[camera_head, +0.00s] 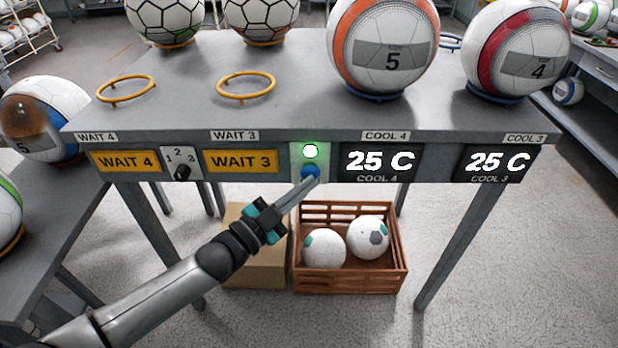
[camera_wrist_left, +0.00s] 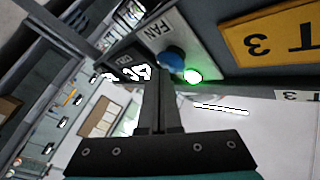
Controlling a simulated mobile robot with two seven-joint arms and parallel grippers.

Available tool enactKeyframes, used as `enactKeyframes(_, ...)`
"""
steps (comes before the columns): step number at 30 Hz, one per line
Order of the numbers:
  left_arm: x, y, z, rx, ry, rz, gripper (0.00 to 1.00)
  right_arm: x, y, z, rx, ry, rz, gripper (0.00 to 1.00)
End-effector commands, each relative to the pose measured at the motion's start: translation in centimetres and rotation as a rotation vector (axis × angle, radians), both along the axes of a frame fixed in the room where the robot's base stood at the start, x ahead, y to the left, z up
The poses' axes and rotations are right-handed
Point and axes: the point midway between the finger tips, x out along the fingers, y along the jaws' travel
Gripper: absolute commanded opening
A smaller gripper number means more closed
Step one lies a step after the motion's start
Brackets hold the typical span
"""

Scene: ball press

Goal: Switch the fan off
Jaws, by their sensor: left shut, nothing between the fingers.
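The fan's blue button (camera_head: 311,171) is on the front edge of the grey table, just below a lit green lamp (camera_head: 310,151). In the left wrist view the blue button (camera_wrist_left: 173,58) sits between the "FAN" label (camera_wrist_left: 157,34) and the glowing green lamp (camera_wrist_left: 193,76). My left gripper (camera_head: 310,183) is shut and empty. Its fingertips are at the lower edge of the button in the head view, partly covering it. I cannot tell whether they touch it. My right gripper is not in view.
A rotary knob (camera_head: 181,172) and a "WAIT 3" sign (camera_head: 240,162) are left of the button; a "25 C" display (camera_head: 380,162) is right. Balls and yellow rings stand on the table (camera_head: 300,92). A wooden crate (camera_head: 350,281) with two balls and a cardboard box (camera_head: 254,275) are below.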

Motion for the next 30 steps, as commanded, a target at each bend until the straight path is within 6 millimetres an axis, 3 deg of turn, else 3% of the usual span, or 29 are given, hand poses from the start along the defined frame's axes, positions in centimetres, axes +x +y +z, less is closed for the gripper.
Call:
enactKeyframes(12,0.3,0.0,0.0,0.000,0.001,0.000,0.00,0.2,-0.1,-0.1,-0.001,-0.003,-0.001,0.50)
enactKeyframes(30,-1.0,0.0,0.0,0.000,0.002,0.000,0.00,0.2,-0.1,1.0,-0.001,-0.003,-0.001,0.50)
